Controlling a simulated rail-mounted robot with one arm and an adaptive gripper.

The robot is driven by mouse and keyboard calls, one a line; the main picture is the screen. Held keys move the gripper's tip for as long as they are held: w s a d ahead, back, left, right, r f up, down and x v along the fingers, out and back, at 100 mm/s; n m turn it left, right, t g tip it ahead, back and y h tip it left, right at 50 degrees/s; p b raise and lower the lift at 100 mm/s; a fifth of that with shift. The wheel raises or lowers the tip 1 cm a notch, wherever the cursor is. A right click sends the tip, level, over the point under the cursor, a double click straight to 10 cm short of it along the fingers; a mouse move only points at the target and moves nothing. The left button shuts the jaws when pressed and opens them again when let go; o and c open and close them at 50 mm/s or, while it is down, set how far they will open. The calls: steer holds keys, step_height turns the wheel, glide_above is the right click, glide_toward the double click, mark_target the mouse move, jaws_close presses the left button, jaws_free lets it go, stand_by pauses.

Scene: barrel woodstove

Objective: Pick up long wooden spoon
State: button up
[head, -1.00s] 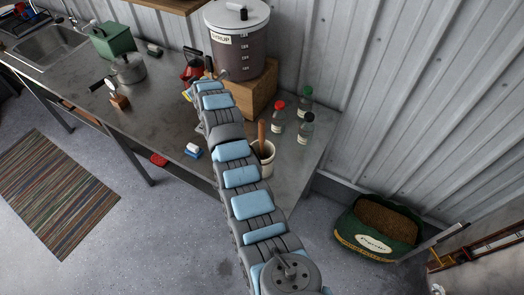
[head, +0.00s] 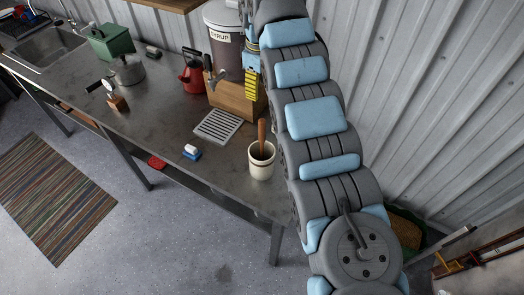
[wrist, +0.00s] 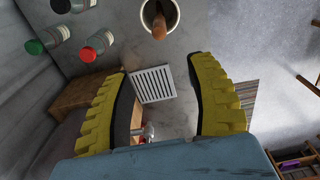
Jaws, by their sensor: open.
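The wooden spoon (head: 262,137) stands upright in a white crock (head: 261,165) near the right end of the metal bench, its handle sticking out above the rim. In the wrist view the spoon (wrist: 159,27) points up at the camera from the crock (wrist: 172,9) at the top edge. My gripper (wrist: 164,76) is open and empty, its yellow fingers on either side of a white drain grate, with the spoon beyond the fingertips.
The grate (head: 219,126) lies on the bench beside the crock. A syrup urn (head: 222,52) stands on a wooden box (head: 236,97). Several bottles, including one with a red cap (wrist: 95,46), stand near the crock. A blue-and-white brush (head: 191,152) lies near the front edge.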

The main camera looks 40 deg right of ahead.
mark_target(261, 120)
steer(key=f, duration=0.4)
steer(key=f+p, duration=0.1)
steer(key=f, duration=0.3)
steer(key=f+p, duration=0.1)
steer(key=f, duration=0.2)
steer(key=shift+s+f, duration=0.25)
steer(key=shift+f, duration=0.15)
steer(key=shift+s+d+f+p, duration=0.1)
steer(key=shift+f+p, duration=0.45)
steer(key=shift+f, duration=0.8)
steer(key=shift+s+f+p, duration=0.1)
steer(key=shift+f+p, duration=0.45)
steer(key=shift+f, duration=0.8)
jaws_close()
